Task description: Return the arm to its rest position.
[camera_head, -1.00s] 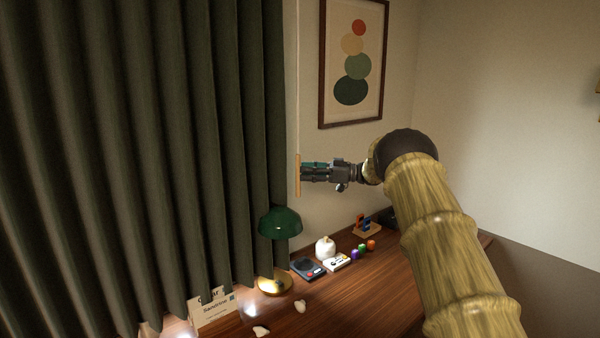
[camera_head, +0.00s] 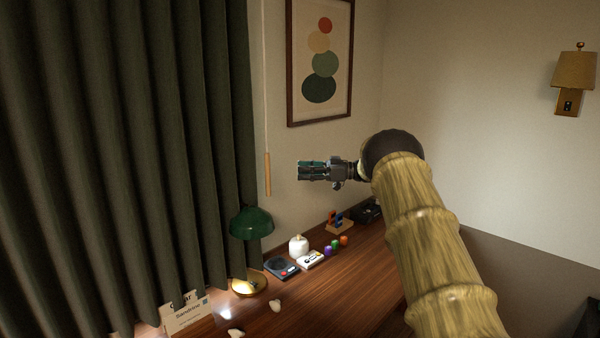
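My arm (camera_head: 435,245) with its wood-grain links rises from the lower right to a dark round joint. My gripper (camera_head: 302,171) is at its end, pointing left, in mid-air above the desk and in front of the wall. Its fingers look apart, with nothing seen between them. The curtain's wooden wand (camera_head: 267,174) hangs upright to the left of the fingertips, with a gap between them in the picture.
Dark green curtains (camera_head: 120,150) fill the left. A wall lamp (camera_head: 574,72) is at right.

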